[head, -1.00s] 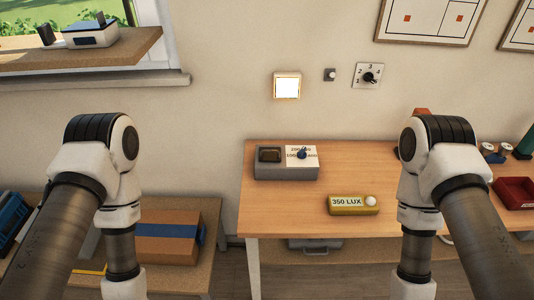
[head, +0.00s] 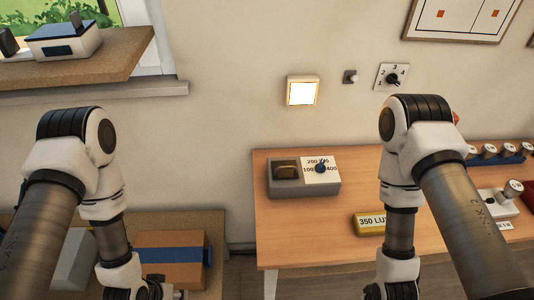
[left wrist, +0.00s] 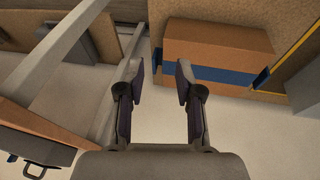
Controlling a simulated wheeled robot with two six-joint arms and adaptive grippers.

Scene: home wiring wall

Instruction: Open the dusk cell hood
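A grey box (head: 330,189) stands at the back left of the wooden table. It carries a dark brown-black cover (head: 286,168), which looks closed, and a white plate with a blue knob (head: 321,167) and lux numbers. I take this cover as the dusk cell hood, but no label confirms it. My left gripper (head: 166,291) shows partly at the bottom edge, well left of and below the table. In the left wrist view the left gripper (left wrist: 160,78) is open and empty, its fingers apart over the floor. My right gripper is below the head view's edge.
A lit square lamp (head: 302,91), a small switch (head: 350,77) and a numbered dial (head: 392,78) are on the wall. A yellow "350 LUX" block (head: 368,224) is partly behind my right arm. A cardboard box (head: 171,260) stands low left. A blue-and-white box (head: 63,42) sits on the window shelf.

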